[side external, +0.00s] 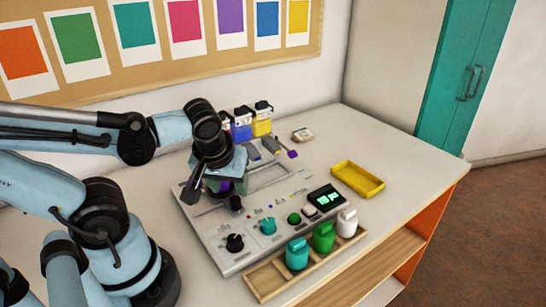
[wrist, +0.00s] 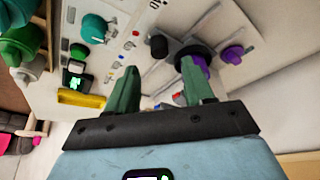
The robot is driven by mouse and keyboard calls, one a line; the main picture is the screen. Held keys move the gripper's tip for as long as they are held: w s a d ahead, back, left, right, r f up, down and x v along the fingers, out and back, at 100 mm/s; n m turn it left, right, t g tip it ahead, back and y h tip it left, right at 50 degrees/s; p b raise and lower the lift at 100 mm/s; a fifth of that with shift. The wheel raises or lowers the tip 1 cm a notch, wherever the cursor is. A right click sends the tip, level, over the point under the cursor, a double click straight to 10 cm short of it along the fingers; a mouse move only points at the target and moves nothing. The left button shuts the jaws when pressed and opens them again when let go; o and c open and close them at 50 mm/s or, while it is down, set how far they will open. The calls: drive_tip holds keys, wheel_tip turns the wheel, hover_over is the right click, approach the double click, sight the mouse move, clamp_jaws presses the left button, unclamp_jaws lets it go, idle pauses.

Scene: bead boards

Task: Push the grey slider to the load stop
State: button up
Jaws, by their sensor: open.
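The pale control board (side external: 215,258) lies on the table, and my gripper (side external: 212,190) is over its left part. Grey blocks (side external: 252,153) sit at the board's far end; I cannot tell for certain which part is the grey slider. The load stop cannot be made out clearly. In the wrist view my gripper (wrist: 160,88) has its two green fingers apart with nothing held between them. A purple knob (wrist: 232,54) and a black knob (wrist: 158,47) show beyond the fingers. The right finger partly hides another purple part. Contact with the board cannot be judged.
A teal knob (side external: 268,227), a green button (side external: 294,218) and a lit display (side external: 327,198) are on the board. Several lidded jars stand in a wooden rack (side external: 262,285) in front. A yellow tray (side external: 358,180) lies to the right, with clear table around it.

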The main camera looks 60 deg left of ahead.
sight(234, 199)
drive_tip(key=v, duration=0.6)
drive_tip(key=shift+r, duration=0.3)
drive_tip(key=shift+s+d, duration=0.1)
drive_tip(key=shift+s, duration=0.05)
drive_tip(key=shift+x, duration=6.05)
drive_tip(key=shift+c, duration=0.5)
clamp_jaws()
